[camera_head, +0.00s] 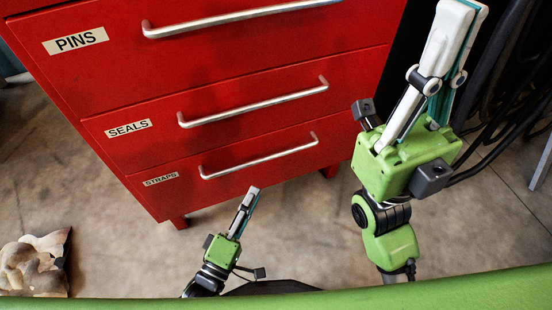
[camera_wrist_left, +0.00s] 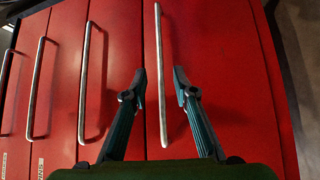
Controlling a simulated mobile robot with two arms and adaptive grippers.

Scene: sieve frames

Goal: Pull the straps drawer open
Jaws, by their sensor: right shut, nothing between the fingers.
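The straps drawer (camera_head: 240,176) is the lowest drawer of the red cabinet and looks shut, flush with the drawers above. Its silver bar handle (camera_head: 258,158) runs across its front; in the left wrist view this handle (camera_wrist_left: 160,80) stands upright in the picture, lined up between the fingertips. My left gripper (camera_head: 252,190) is open and empty, pointing at the drawer front, with its fingertips short of the handle in the head view; the fingers also show in the left wrist view (camera_wrist_left: 160,82). My right gripper (camera_head: 462,8) is shut and empty, raised to the right of the cabinet.
The seals drawer (camera_head: 150,150) and pins drawer (camera_head: 120,75) sit above, both looking shut with similar bar handles. Dark cables (camera_head: 510,80) hang at the right. A crumpled brown thing (camera_head: 35,265) lies on the floor at lower left. The floor before the cabinet is mostly clear.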

